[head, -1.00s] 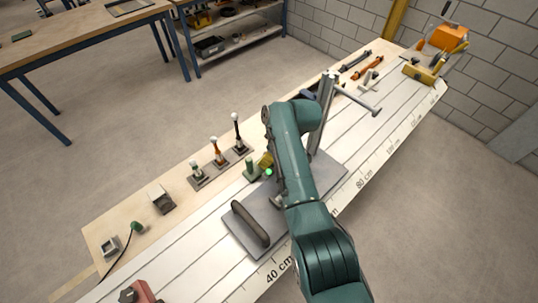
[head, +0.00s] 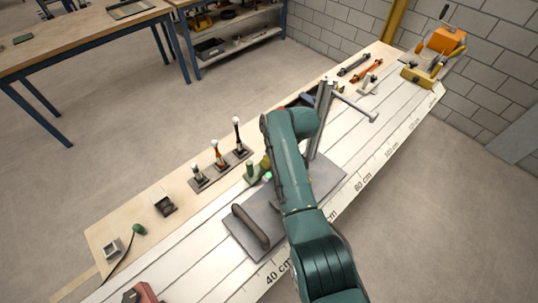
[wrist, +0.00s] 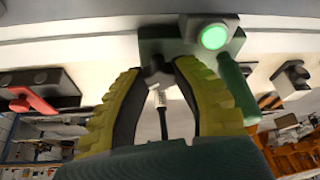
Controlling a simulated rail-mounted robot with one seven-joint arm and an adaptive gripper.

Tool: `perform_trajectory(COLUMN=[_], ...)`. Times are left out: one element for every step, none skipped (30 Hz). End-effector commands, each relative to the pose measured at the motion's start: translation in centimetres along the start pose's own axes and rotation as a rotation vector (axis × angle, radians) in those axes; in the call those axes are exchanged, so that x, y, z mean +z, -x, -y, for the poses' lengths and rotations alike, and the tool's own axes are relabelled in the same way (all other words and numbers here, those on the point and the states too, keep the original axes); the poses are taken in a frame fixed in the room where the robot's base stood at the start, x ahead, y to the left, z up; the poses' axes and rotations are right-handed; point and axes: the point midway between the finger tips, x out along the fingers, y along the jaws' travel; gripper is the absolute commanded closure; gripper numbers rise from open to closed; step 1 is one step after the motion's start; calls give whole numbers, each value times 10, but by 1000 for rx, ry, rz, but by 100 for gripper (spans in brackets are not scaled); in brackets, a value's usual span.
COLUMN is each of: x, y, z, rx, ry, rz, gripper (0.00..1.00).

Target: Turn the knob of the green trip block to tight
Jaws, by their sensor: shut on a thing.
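The green trip block (wrist: 160,42) shows at the top of the wrist view, with a lit green lamp (wrist: 214,37) on it and a green post (wrist: 238,88) at its right. Its small grey knob (wrist: 157,74) lies between my fingers. My gripper (wrist: 157,70) has yellow fingers with dark inner pads, shut on the knob. Marks for tight are not readable. In the head view, the block (head: 250,175) and its lamp are small, beside my yellow fingertips (head: 265,162); my arm partly hides that area.
A grey plate with a dark handle (head: 250,227) lies in front of the block. Several upright levers (head: 219,155) stand to its left. A metal post with a crossbar (head: 322,115) rises behind my arm. A red lever (wrist: 35,100) shows at left in the wrist view.

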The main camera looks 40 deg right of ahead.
Motion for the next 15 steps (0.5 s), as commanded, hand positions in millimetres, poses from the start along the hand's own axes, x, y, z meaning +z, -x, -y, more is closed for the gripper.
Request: perform_trajectory(x=[-1,-1,-1,-1,-1,-1,-1,-1,-1,-1,-1,-1,-1,-1,-1], y=[3,3,3,3,3,3,3,3,3,2,2,2,2,1,1], z=[2,2,2,2,3,3,3,3,4,4,4,4,4,4,4], rx=[8,15,26,35,44,57,67,77,92,103,114,129,140,151,165], ry=[-25,-44,-71,-92,-115,-147,-171,-196,-231,-258,-284,-319,-345,-371,-404], rz=[1,2,2,2,3,3,4,3,3,4,3,3,3,3,3], gripper=[100,100,100,100,100,100,100,100,100,100,100,100,100,100,100])
